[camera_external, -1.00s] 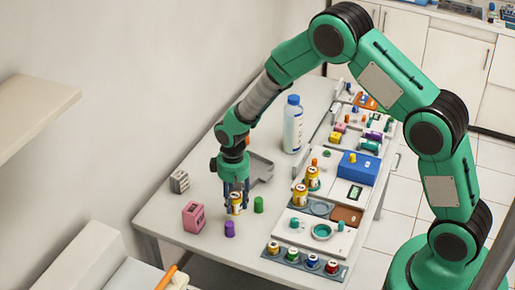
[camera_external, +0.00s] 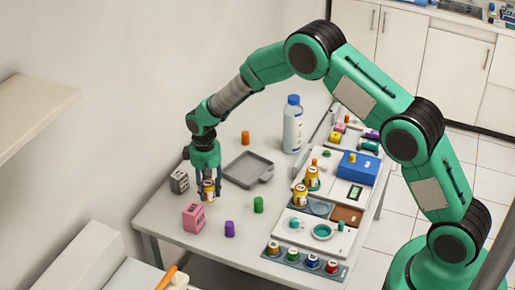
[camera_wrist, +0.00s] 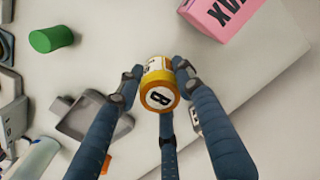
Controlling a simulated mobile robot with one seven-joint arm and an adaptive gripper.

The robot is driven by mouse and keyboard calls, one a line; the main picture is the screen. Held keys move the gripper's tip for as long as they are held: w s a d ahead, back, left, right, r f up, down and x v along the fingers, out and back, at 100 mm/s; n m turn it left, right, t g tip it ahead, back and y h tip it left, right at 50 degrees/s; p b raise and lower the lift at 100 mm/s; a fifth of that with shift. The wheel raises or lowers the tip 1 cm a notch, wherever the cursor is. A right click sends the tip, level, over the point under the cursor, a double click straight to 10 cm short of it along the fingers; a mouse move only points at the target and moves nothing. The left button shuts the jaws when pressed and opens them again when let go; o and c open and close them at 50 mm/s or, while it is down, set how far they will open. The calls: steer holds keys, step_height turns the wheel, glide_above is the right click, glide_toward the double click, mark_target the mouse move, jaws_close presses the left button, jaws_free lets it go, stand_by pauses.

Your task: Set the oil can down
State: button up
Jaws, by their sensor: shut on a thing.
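The oil can appears to be the yellow-orange can (camera_external: 208,191) with a white label. It also shows in the wrist view (camera_wrist: 157,85), with a "B" on the end facing the camera. My gripper (camera_external: 208,184) is shut around it, with blue fingers on its sides. In the wrist view the gripper (camera_wrist: 156,84) has the can between its fingertips. The can looks upright in the external view, at or just above the table (camera_external: 170,222), between the pink box and the grey box. I cannot tell whether its base touches the table.
The pink box (camera_external: 194,217) is close in front, the grey box (camera_external: 179,181) close behind left. A grey tray (camera_external: 238,180) and green (camera_external: 258,205), purple (camera_external: 230,229) and orange (camera_external: 245,138) cylinders lie to the right. Two similar cans (camera_external: 300,196) (camera_external: 312,178) stand on the organizer.

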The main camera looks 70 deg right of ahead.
mark_target(209, 196)
steer(key=shift+f, duration=1.8)
steer(key=o, duration=1.2)
steer(key=shift+f, duration=0.1)
step_height(209, 196, up, 12)
steer(key=shift+r+p, duration=0.15)
steer(key=shift+p, duration=0.2)
